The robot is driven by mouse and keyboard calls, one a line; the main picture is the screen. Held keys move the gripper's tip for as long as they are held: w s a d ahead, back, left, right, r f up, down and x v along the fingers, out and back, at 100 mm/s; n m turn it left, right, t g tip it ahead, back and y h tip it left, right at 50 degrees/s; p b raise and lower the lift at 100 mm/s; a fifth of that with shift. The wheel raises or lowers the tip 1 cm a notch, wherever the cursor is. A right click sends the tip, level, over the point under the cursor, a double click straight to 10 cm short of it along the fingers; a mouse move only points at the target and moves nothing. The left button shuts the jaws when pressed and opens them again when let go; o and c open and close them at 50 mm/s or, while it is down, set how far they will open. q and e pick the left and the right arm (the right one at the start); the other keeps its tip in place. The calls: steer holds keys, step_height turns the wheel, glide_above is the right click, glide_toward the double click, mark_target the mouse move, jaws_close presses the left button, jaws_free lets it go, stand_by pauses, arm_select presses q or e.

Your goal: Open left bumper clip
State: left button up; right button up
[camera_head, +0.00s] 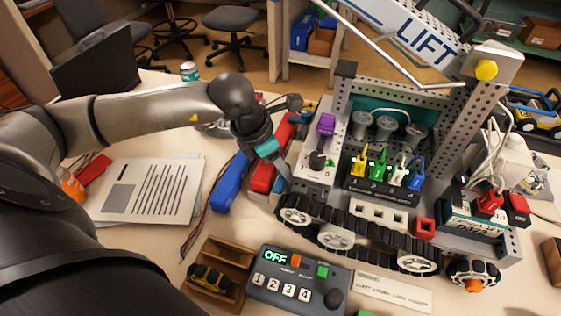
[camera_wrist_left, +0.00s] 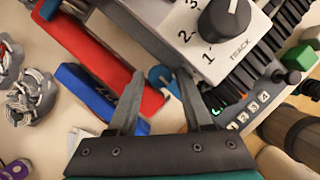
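The red bumper bar (camera_head: 263,177) lies along the left side of the tracked robot, with a blue bar (camera_head: 229,183) beside it. Both bars also show in the left wrist view, the red one (camera_wrist_left: 103,58) and the blue one (camera_wrist_left: 88,91). A small blue piece (camera_wrist_left: 163,78), possibly the clip, shows between and beyond my fingertips; I cannot tell its state. My left gripper (camera_head: 284,180) points down beside the robot's front left corner. In the wrist view its fingers (camera_wrist_left: 162,82) are apart with nothing visibly held. My right gripper is not in view.
The tracked robot (camera_head: 345,238) with its LIFT arm fills the right. A control box (camera_head: 297,285) reading OFF and a wooden tray (camera_head: 222,248) stand in front. Printed papers (camera_head: 150,190) lie left. A knob (camera_wrist_left: 224,20) sits close to my fingers.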

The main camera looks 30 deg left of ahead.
arm_select(q)
steer(key=p+v, duration=0.1)
steer(key=v, duration=1.4)
steer(key=shift+p, duration=0.35)
steer(key=shift+r, duration=0.1)
